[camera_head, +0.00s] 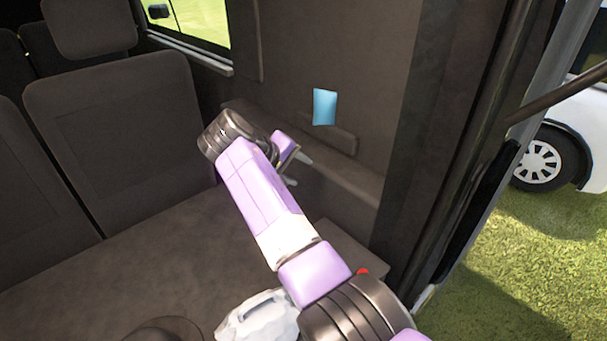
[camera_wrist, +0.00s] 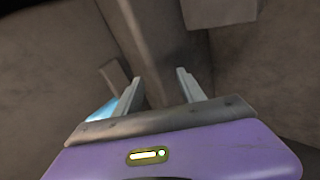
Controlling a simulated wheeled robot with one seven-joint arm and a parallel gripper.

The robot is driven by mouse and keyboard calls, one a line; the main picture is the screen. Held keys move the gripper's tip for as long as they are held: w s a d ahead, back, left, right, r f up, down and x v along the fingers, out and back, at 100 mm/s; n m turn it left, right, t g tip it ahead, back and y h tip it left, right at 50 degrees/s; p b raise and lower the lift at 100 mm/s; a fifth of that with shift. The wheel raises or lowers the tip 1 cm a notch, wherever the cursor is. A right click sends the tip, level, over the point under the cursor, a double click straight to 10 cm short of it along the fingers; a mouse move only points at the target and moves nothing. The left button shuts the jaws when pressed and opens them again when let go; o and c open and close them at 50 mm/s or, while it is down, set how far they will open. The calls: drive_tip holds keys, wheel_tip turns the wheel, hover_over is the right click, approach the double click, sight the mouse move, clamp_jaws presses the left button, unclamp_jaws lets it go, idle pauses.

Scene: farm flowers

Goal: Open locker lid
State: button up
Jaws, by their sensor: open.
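My gripper (camera_head: 298,170) is inside the vehicle, in front of the brown side wall and close to a long ledge (camera_head: 345,184) along it. Its two fingers are apart and empty in the wrist view (camera_wrist: 158,80). A brown ridge (camera_wrist: 158,45) runs between and beyond the fingertips there; I cannot tell whether they touch it. I cannot tell for sure which brown part is the locker lid. My arm hides part of the ledge and floor.
A light blue rectangle (camera_head: 324,106) is on the wall above the block. Brown seats (camera_head: 120,130) stand at left. A white object (camera_head: 258,318) lies at the bottom, beside my arm. The door opening at right shows grass (camera_head: 520,270) and a white car (camera_head: 595,130).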

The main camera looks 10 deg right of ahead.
drive_tip(key=shift+s+a+r, duration=0.35)
drive_tip(key=shift+r, duration=0.1)
